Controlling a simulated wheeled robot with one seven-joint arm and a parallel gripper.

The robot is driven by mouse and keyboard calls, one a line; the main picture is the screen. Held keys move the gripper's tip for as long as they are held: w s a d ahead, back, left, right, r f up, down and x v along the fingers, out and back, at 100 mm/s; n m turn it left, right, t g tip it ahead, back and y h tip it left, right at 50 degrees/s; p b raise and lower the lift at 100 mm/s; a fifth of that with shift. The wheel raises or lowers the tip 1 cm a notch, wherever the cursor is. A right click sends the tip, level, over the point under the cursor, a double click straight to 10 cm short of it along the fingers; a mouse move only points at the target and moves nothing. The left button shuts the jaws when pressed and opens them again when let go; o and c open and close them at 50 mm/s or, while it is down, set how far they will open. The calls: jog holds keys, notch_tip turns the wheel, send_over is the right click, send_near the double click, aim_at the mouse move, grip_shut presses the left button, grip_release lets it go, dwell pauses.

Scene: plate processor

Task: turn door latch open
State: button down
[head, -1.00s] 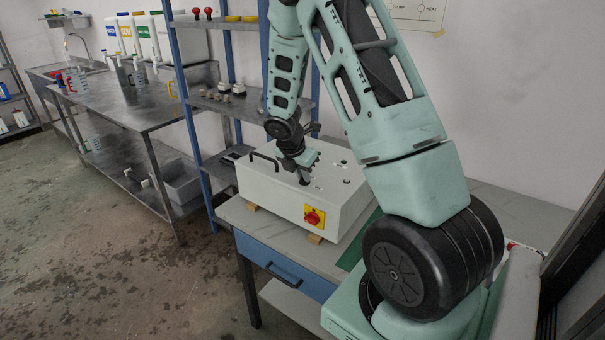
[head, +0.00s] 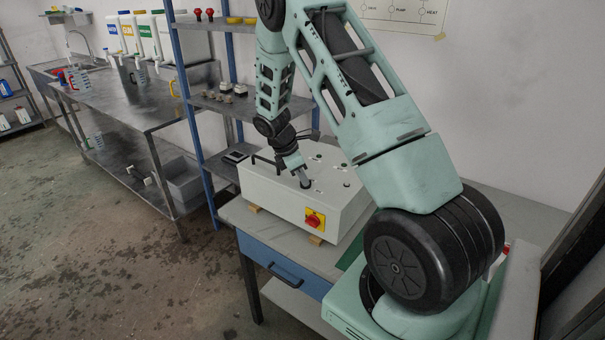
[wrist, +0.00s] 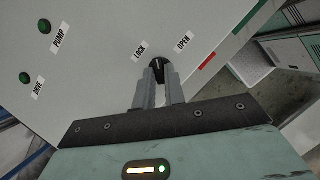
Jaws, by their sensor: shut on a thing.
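The door latch (wrist: 158,68) is a small dark knob on the white box's top face, between the printed words LOCK and OPEN in the wrist view. My gripper (wrist: 158,82) has its two grey fingers closed on either side of the latch. In the head view my gripper (head: 305,184) reaches down onto the top of the white box (head: 275,199).
Green buttons marked PUMP (wrist: 44,26) and DRIVE (wrist: 25,78) sit on the same panel. A red knob on a yellow plate (head: 314,218) is on the box's front. A black handle stands on the box's left side. The box rests on a table with a blue drawer (head: 285,270).

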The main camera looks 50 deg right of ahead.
jog(key=m, duration=0.2)
jog(key=m+g+y, duration=0.1)
jog(key=m, duration=0.2)
jog(key=shift+w+d+m+y, duration=0.15)
jog(key=shift+d+m+y, duration=0.1)
jog(key=shift+m+y, duration=0.05)
jog(key=shift+w+d+m+g+y, duration=0.15)
jog(key=shift+m+y, duration=0.3)
jog(key=shift+m, duration=0.7)
jog(key=shift+s+m+g+y, duration=0.1)
jog(key=shift+m+g+y, duration=0.25)
jog(key=shift+m, duration=0.8)
jog(key=c, duration=1.5)
grip_release()
jog(key=shift+o, duration=0.2)
jog(key=shift+w, duration=0.1)
jog(key=d+b+v, duration=0.1)
jog(key=b+v, duration=0.3)
jog(key=v, duration=1.3)
jog(key=shift+a+r, duration=0.25)
